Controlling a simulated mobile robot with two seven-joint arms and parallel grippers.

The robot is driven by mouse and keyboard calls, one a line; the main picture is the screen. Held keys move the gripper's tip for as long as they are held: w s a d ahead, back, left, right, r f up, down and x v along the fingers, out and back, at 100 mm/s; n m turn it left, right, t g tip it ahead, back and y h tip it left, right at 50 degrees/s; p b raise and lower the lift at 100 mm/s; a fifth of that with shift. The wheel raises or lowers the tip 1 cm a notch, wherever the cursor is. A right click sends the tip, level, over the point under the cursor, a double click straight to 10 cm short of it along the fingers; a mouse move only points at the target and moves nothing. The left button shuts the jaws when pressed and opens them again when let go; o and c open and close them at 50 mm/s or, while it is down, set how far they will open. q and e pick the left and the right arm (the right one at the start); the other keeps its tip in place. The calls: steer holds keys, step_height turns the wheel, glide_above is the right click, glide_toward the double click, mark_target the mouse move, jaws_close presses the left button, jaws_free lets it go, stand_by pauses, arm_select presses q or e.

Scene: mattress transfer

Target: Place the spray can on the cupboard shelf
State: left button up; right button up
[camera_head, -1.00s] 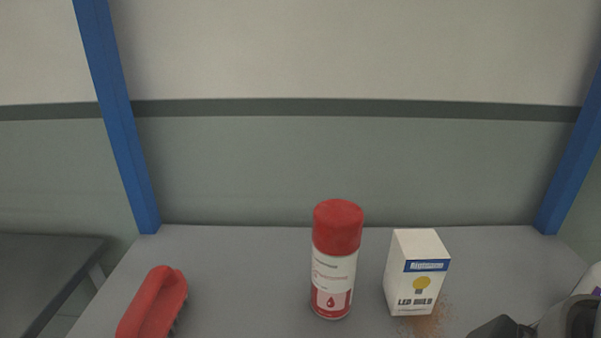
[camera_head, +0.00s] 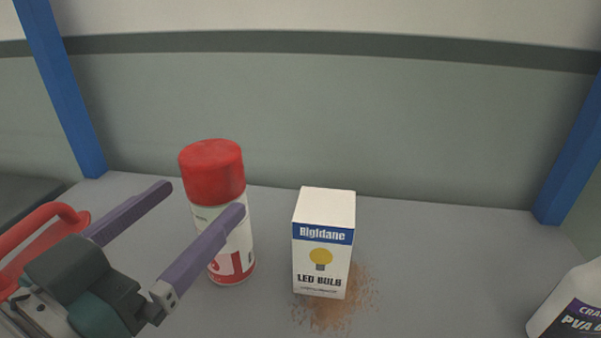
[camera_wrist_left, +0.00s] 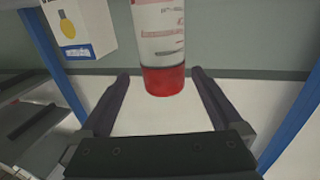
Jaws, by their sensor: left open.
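The spray can (camera_head: 213,172) stands upright on the grey surface, with a red cap and a white and red label. My left gripper (camera_head: 201,199) comes in from the left, open, with one finger in front of the can's body and the other to its left. In the left wrist view the spray can (camera_wrist_left: 160,45) appears between the two open fingers (camera_wrist_left: 160,75), red end downward in the picture. I cannot tell if a finger touches it. My right gripper is not in view. No cupboard shelf is clearly identifiable.
A white LED bulb box (camera_head: 322,262) stands right of the can, with a brown stain (camera_head: 335,312) around its foot. A glue bottle (camera_head: 572,310) is at the right edge. A red-handled object (camera_head: 45,225) is partly behind my left gripper. Blue posts (camera_head: 62,95) flank the surface.

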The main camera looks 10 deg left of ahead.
mark_target(196, 197)
arm_select(q)
steer(key=x, duration=0.3)
steer(key=shift+w+a+r, duration=0.1)
steer(key=shift+w, duration=0.05)
steer(key=shift+f+x, duration=0.1)
steer(key=shift+x, duration=1.25)
steer(key=shift+f+x, duration=0.15)
steer(key=shift+x, duration=1.15)
steer(key=c, duration=1.5)
steer(key=shift+c, duration=0.2)
steer(key=shift+r, duration=0.15)
